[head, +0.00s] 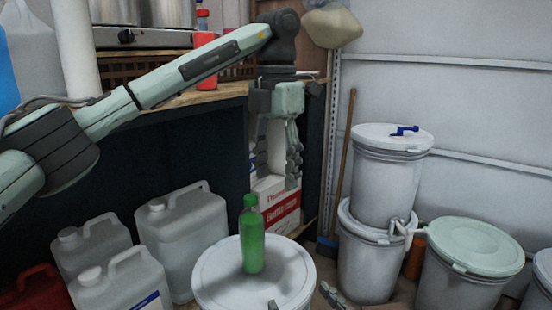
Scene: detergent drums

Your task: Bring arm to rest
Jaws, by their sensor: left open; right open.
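My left arm comes in from the left and reaches across the upper middle. My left gripper (278,165) hangs from it with its fingers pointing down and spread apart, empty. It is above and behind a green bottle (252,240), which stands upright on the white lid of a drum (212,290). My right gripper (303,301) shows only its fingertips at the bottom edge, set apart, one in front of the drum lid and one to its right. Nothing shows between them. The rest of the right arm is out of view.
White jugs (182,237) stand left of the drum, with a red container (38,292) at the lower left. Stacked white drums (392,180) and a green-lidded drum (470,250) stand at the right. A wooden counter (190,98) and a box (284,210) are behind.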

